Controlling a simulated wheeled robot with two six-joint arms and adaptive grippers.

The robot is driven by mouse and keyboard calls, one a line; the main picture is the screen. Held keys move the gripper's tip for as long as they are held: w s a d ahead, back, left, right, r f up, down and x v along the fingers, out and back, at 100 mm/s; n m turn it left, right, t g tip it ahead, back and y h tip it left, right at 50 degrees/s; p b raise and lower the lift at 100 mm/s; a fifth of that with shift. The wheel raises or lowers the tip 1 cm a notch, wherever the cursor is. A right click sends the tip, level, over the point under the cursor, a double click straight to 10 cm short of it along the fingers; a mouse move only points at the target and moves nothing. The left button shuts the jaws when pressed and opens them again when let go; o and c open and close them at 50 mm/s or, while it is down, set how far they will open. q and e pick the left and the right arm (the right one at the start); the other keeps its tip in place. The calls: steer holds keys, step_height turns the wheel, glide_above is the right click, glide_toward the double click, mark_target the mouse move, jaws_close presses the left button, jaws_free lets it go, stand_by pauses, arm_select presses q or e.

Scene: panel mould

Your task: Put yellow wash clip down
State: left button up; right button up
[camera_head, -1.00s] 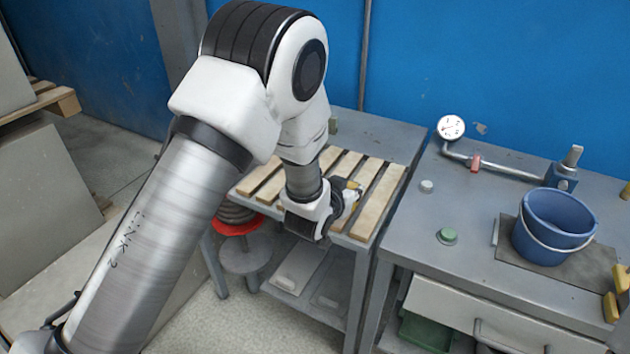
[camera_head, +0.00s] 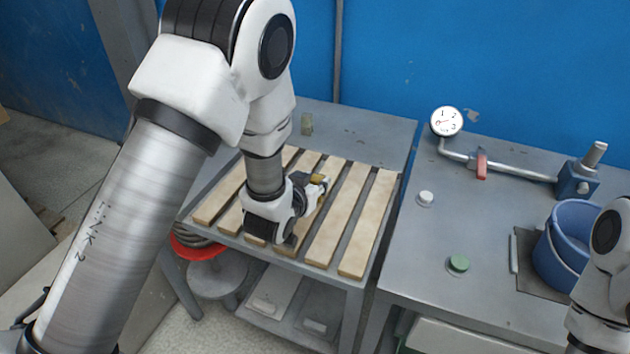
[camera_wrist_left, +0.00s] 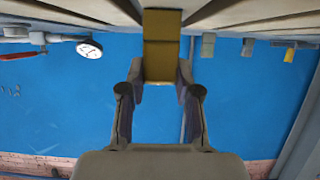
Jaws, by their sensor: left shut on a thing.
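My left gripper (camera_head: 312,188) is low over the wooden slats (camera_head: 340,215) of the left table and is shut on the yellow wash clip (camera_head: 318,179). In the head view only a small yellow part of the clip shows at the fingertips. In the left wrist view the clip (camera_wrist_left: 161,45) is an upright yellow-brown block between the two fingers (camera_wrist_left: 160,88), with slats along the top of the picture. I cannot tell whether the clip touches the slats. My right gripper is out of view; part of that arm shows at the right edge.
The right bench carries a pressure gauge (camera_head: 446,121) on a pipe with a red lever (camera_head: 481,164), a green button (camera_head: 459,264) and a blue bucket (camera_head: 566,245). A small block (camera_head: 306,124) stands behind the slats. The slats right of my gripper are bare.

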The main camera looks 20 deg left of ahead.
mark_target(314, 182)
arm_select(q)
steer(key=shift+w, duration=0.25)
steer(key=o, duration=0.8)
steer(key=shift+s+a, duration=0.1)
steer(key=shift+o, duration=1.2)
steer(key=shift+s+r, duration=0.1)
steer(key=shift+s, duration=0.15)
steer(key=shift+w, duration=0.1)
steer(key=v, duration=0.5)
steer(key=shift+s, duration=0.3)
steer(key=p+v, duration=0.6)
steer(key=p, duration=0.7)
steer(key=shift+r, duration=0.2)
